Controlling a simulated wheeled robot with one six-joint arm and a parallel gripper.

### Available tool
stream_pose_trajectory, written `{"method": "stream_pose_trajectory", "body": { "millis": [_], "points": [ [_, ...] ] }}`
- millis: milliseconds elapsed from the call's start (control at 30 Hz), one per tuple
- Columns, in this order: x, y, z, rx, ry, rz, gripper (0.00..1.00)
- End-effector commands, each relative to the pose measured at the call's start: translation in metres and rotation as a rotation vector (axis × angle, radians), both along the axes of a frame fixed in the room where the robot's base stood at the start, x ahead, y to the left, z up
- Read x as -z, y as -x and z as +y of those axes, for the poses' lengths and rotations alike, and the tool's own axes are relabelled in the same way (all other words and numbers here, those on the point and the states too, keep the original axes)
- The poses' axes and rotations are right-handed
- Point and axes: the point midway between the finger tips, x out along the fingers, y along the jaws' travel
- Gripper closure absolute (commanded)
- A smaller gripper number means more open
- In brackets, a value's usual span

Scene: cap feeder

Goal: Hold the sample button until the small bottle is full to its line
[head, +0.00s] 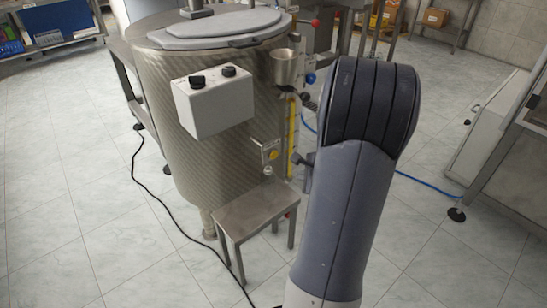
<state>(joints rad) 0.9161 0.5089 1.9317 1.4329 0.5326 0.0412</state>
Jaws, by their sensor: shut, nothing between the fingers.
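A large steel tank (165,110) with a grey lid stands at the centre left. A small plate on its side carries a round yellow button (273,155). Just below it is a small pale item (268,170), which may be the small bottle; it is too small for me to see a line or a level. My gripper (297,158) shows only as a small dark tip left of my arm. It is shut and empty, a little right of the yellow button, and seems apart from it. My arm hides the rest of it.
A low steel stool (258,208) with a bare top stands before the tank. A white box with black knobs (212,100), a steel cup (284,68) and a yellow vertical strip (292,125) are on the tank.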

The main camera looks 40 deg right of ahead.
Motion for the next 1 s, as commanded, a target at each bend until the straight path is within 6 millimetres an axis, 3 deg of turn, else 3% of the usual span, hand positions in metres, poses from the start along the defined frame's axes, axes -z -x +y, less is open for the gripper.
{"method": "stream_pose_trajectory", "body": {
  "millis": [367,800,1000],
  "points": [
    [-0.001,-0.009,0.001,-0.005,-0.002,0.000,1.00],
    [0.000,-0.067,0.007,-0.005,-0.003,0.000,1.00],
    [0.000,-0.084,0.007,-0.004,-0.002,0.000,1.00]
  ]
}}
